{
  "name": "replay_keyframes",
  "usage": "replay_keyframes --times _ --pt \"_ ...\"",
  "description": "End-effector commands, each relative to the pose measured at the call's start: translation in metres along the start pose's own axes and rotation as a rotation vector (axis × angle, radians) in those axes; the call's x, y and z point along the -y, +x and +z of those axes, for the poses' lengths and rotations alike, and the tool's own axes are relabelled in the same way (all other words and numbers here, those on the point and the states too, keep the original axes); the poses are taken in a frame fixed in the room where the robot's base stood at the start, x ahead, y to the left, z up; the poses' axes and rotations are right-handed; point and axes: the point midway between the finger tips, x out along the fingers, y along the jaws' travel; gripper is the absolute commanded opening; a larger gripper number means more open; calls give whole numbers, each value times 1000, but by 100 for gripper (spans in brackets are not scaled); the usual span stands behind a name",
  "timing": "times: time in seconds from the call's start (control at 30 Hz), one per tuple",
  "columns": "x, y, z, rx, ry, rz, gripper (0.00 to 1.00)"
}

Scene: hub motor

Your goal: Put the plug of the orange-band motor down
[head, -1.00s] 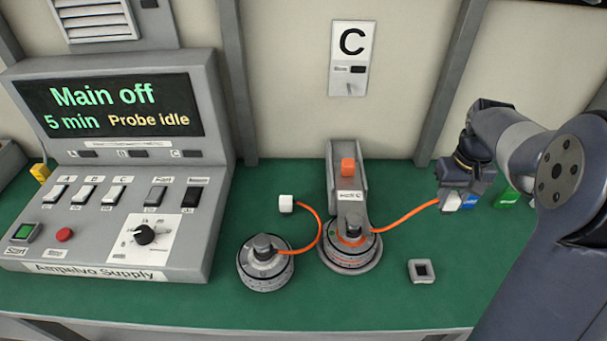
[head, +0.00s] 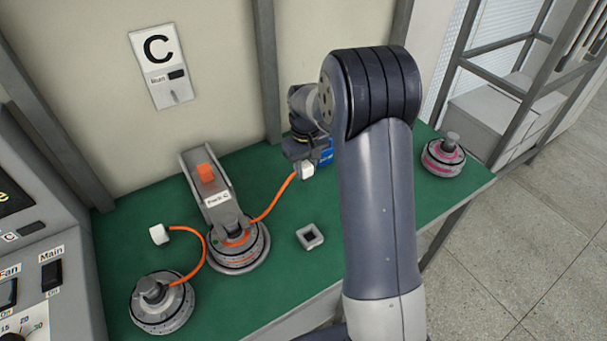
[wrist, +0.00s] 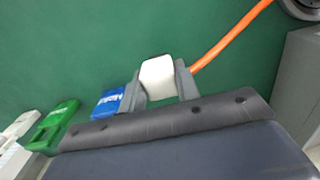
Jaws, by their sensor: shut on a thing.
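The orange-band motor (head: 238,252) sits at the front end of the grey bracket under sign C. Its orange cable (head: 275,200) runs right to a white plug (head: 307,172). My gripper (head: 303,166) is shut on this plug, near the back of the green bench. In the wrist view the white plug (wrist: 158,76) sits between the two grey fingers, with the orange cable (wrist: 230,38) leading away at the upper right. The green top lies below it; I cannot tell whether the plug touches it. My arm hides part of the bench.
A small square socket block (head: 310,237) stands in front. Another motor (head: 162,303) with its own white plug (head: 159,235) is at left. A pink-band motor (head: 443,156) stands at the right end. Blue (wrist: 108,102) and green (wrist: 54,126) blocks lie beside the gripper.

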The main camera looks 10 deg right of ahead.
Motion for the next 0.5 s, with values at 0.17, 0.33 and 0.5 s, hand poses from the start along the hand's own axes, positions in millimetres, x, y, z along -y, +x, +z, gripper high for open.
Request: replay_keyframes --times 0.17,0.33,0.5 --pt "0 24 1 5 0 -1 0" --pt "0 36 0 1 0 0 0" --pt "0 35 0 0 0 0 0"
